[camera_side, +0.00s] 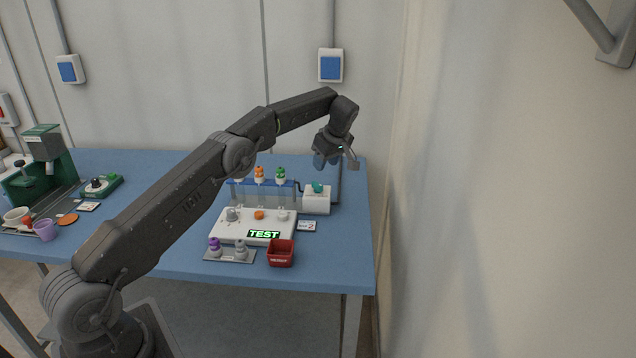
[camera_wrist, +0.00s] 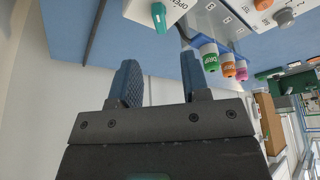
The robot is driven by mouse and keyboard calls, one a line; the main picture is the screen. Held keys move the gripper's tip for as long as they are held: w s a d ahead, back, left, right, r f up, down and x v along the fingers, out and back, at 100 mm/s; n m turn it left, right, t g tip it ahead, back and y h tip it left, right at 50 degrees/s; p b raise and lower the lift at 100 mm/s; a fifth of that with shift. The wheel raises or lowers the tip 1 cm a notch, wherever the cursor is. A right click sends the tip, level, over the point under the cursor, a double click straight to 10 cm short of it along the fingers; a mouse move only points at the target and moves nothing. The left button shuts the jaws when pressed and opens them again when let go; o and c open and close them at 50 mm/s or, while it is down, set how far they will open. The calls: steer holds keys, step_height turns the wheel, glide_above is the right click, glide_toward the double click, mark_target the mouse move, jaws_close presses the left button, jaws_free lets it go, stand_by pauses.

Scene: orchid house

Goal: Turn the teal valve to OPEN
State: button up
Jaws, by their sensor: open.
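The teal valve (camera_side: 318,187) is a small lever on top of a white block (camera_side: 316,203) at the right end of the rack. In the wrist view the teal valve (camera_wrist: 159,17) shows at the top, beside printed lettering that reads "OPEN". My gripper (camera_side: 335,163) is above and slightly right of the valve, apart from it. Its two blue fingers show in the wrist view (camera_wrist: 158,84), open with nothing between them. The valve lies beyond the fingertips. Which way the lever points against the label is hard to tell.
Left of the valve stands a rack (camera_side: 262,194) with orange and green capped droppers. In front are a white panel (camera_side: 231,229) with a TEST display, a red bin (camera_side: 281,254) and a grey tray (camera_side: 230,255). A wall rises close to the table's right edge.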

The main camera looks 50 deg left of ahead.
mark_target(317, 183)
steer(key=x, duration=0.9)
steer(key=shift+f, duration=0.15)
jaws_close()
